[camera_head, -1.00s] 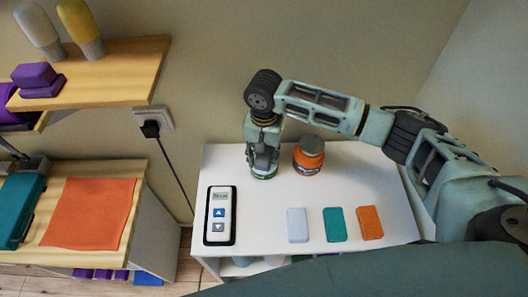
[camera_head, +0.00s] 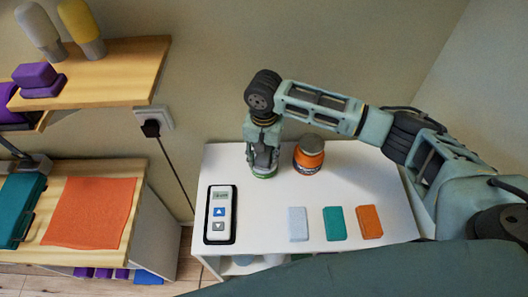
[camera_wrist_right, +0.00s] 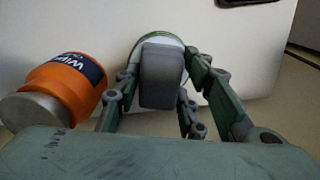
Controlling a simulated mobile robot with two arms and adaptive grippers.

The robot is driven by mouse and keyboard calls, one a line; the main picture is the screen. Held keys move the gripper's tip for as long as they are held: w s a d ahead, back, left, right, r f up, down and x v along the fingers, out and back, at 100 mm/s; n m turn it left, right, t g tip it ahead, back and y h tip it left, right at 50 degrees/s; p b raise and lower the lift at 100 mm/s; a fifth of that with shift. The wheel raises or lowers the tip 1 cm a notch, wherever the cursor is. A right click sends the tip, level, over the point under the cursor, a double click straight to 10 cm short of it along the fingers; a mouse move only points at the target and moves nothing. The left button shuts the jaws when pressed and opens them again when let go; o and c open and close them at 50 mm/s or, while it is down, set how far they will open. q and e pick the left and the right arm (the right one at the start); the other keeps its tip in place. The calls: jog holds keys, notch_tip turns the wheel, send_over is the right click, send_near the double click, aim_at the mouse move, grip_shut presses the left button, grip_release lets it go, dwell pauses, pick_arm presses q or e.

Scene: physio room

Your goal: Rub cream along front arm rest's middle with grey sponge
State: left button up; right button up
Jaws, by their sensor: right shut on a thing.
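My right gripper (camera_head: 263,160) is over the back left part of the white table. In the right wrist view its fingers (camera_wrist_right: 160,85) are closed on a dark grey block, the grey sponge (camera_wrist_right: 161,78). Its far end is over or in a round, green-rimmed pale dish (camera_wrist_right: 147,42). I cannot tell whether they touch. The dish's green edge (camera_head: 263,176) also shows under the gripper in the head view; its contents are mostly hidden. I cannot make out the front arm rest for certain. My left gripper is not in view.
An orange jar with a grey lid (camera_head: 309,154) stands close right of my right gripper. A remote (camera_head: 220,214) lies front left on the white table (camera_head: 270,215). Pale (camera_head: 298,224), teal (camera_head: 334,223) and orange (camera_head: 369,221) blocks lie along the front. Wooden shelves (camera_head: 120,75) are at left.

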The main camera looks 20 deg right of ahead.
jog(key=shift+s+f+p, duration=0.1)
jog(key=shift+f+p, duration=0.05)
jog(key=shift+p, duration=0.3)
dwell(1.6)
jog(key=shift+r+p, duration=0.2)
jog(key=shift+p, duration=0.1)
notch_tip(320, 180, up, 5)
jog(key=p, duration=0.6)
jog(key=shift+r+p, duration=0.5)
jog(key=shift+r, duration=0.4)
